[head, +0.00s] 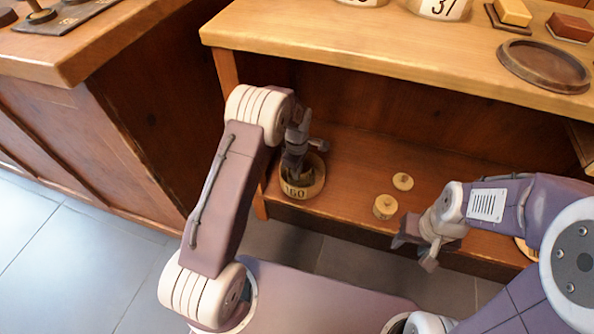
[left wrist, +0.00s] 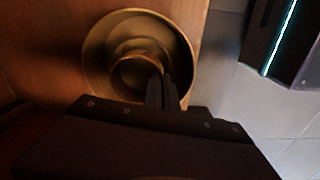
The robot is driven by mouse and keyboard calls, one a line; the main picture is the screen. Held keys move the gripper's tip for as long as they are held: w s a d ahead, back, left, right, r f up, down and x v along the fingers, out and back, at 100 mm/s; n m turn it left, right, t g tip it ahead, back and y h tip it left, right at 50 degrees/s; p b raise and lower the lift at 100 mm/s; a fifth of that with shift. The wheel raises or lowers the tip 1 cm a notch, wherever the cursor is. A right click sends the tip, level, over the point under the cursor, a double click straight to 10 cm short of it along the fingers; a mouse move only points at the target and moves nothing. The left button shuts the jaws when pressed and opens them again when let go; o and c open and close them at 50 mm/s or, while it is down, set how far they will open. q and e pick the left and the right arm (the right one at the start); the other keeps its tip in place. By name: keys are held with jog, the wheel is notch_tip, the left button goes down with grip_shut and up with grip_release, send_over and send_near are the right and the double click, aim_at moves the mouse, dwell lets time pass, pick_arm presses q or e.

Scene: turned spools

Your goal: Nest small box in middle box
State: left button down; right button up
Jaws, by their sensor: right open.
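The round middle box (head: 300,189), marked "160", stands on the lower shelf in the head view. In the left wrist view its wide rim (left wrist: 96,52) surrounds a smaller round box, the small box (left wrist: 122,66). The small box is inside the rim; how deep it sits I cannot tell. My left gripper (head: 293,168) points down into the middle box. In the left wrist view its fingers (left wrist: 162,88) are close together on the near wall of the small box. My right gripper (head: 418,253) is open and empty in front of the shelf.
Two small wooden spools (head: 385,207) (head: 403,181) stand on the lower shelf (head: 345,160) between my grippers. The upper board (head: 390,55) overhangs it and carries numbered round boxes (head: 440,8), a dark round tray (head: 543,67) and two blocks (head: 512,12) (head: 570,27). A counter (head: 120,45) stands left.

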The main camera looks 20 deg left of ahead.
pick_arm(q)
jog(key=shift+f, duration=0.1)
dwell(0.4)
jog(key=shift+f+p, duration=0.2)
jog(key=shift+p, duration=0.1)
jog(key=c, duration=1.6)
grip_release()
jog(key=shift+o, duration=0.3)
jog(key=o, duration=0.3)
jog(key=shift+o, duration=0.2)
jog(key=shift+r, duration=0.1)
jog(key=shift+r+p, duration=0.7)
jog(key=shift+p, duration=0.25)
